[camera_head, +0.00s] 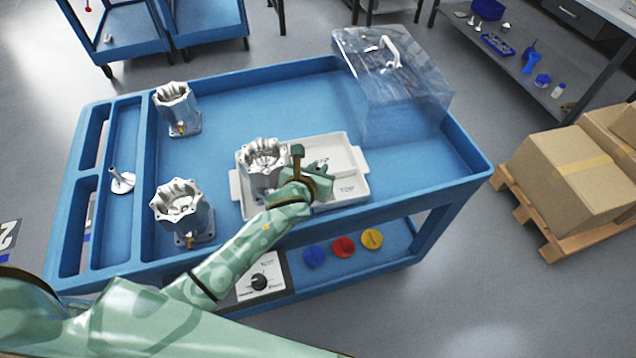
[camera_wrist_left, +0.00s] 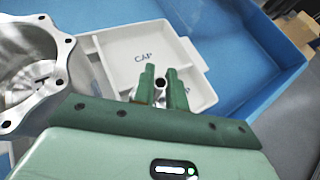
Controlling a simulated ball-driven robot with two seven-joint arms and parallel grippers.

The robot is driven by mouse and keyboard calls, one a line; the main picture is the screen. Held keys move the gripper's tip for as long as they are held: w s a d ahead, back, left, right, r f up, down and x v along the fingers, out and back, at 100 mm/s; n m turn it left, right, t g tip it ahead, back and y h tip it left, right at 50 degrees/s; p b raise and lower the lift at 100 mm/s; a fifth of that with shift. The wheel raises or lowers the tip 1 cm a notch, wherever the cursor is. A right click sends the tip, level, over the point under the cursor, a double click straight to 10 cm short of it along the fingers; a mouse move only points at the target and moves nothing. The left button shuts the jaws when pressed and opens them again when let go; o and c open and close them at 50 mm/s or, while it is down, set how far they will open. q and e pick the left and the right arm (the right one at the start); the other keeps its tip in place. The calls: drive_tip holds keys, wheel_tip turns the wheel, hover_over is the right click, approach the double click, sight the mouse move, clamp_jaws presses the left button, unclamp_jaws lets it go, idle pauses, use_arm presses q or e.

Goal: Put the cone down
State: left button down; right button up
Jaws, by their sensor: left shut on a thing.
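My left gripper (camera_head: 316,172) is over the white divided tray (camera_head: 345,142) on the blue cart. In the left wrist view the gripper's two green fingers (camera_wrist_left: 162,76) are shut on a small metal piece with a dark round hole, which I take for the cone (camera_wrist_left: 160,84). Only its end shows; the fingers hide the rest. Behind it lies the tray (camera_wrist_left: 188,47), with a compartment marked CAP. I cannot tell whether the cone touches the tray floor. My right gripper is not in view.
A machined housing (camera_head: 262,158) stands in the tray's left part, close beside my left gripper. Two more housings (camera_head: 174,105) (camera_head: 182,210) stand on the cart's left side. A clear cover (camera_head: 400,95) is at the back right. The cart top behind the tray is free.

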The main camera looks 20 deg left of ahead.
use_arm(q)
wheel_tip(320, 180, down, 4)
drive_tip(key=shift+s+f+b, duration=0.1)
drive_tip(key=shift+b, duration=0.7)
drive_tip(key=c, duration=1.4)
unclamp_jaws()
drive_tip(key=shift+c, duration=0.2)
